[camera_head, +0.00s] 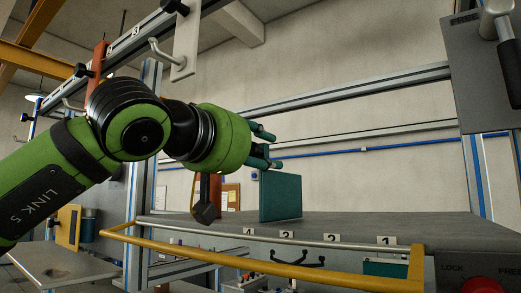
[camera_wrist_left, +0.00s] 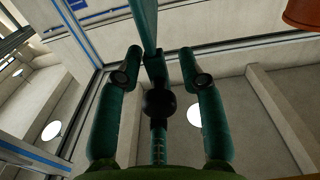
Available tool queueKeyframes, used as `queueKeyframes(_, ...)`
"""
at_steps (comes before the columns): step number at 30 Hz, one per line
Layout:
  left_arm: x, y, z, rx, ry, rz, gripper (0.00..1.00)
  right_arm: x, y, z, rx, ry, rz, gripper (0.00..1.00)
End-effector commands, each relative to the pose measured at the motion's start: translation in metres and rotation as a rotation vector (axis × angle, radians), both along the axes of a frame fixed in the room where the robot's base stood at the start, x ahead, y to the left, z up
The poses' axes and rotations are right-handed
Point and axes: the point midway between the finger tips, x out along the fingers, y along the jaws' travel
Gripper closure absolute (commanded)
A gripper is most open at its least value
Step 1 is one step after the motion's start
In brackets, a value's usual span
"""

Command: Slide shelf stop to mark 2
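The shelf stop appears to be the teal upright plate (camera_head: 280,197) standing on the grey shelf (camera_head: 350,222). Labels 4, 3, 2 and 1 run left to right along the shelf front; the plate stands behind label 3 (camera_head: 286,235), left of label 2 (camera_head: 332,239). My left gripper (camera_head: 268,148) is above the plate's upper left, fingers spread and pointing right. In the left wrist view the gripper (camera_wrist_left: 158,70) has its teal fingers apart. A teal strip (camera_wrist_left: 145,22), likely the plate's edge, shows beyond them; contact cannot be told. My right gripper is out of view.
A yellow rail (camera_head: 270,265) runs along the shelf front. A red-brown upright with a black block (camera_head: 205,211) is left of the plate, below my wrist. A grey panel (camera_head: 485,70) with a lever is at the right. The shelf right of the plate is clear.

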Motion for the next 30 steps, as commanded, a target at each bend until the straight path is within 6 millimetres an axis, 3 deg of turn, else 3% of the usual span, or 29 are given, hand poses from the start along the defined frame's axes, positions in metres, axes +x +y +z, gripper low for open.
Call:
queueKeyframes(1,0.000,0.000,0.000,0.000,0.000,0.000,0.81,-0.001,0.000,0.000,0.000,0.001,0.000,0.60)
queueKeyframes(3,0.000,0.000,0.000,0.000,0.000,0.000,1.00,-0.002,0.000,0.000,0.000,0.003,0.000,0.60)
queueKeyframes(14,-0.003,-0.003,0.000,0.001,-0.001,-0.001,1.00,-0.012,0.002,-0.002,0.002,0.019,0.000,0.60)
queueKeyframes(17,-0.013,-0.018,0.000,0.004,-0.005,-0.005,1.00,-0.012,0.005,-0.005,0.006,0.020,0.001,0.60)
queueKeyframes(24,-0.052,-0.071,0.000,0.006,-0.005,-0.007,1.00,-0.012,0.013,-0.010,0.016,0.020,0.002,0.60)
queueKeyframes(30,-0.070,-0.096,0.000,0.003,-0.002,-0.003,1.00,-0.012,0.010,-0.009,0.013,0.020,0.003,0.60)
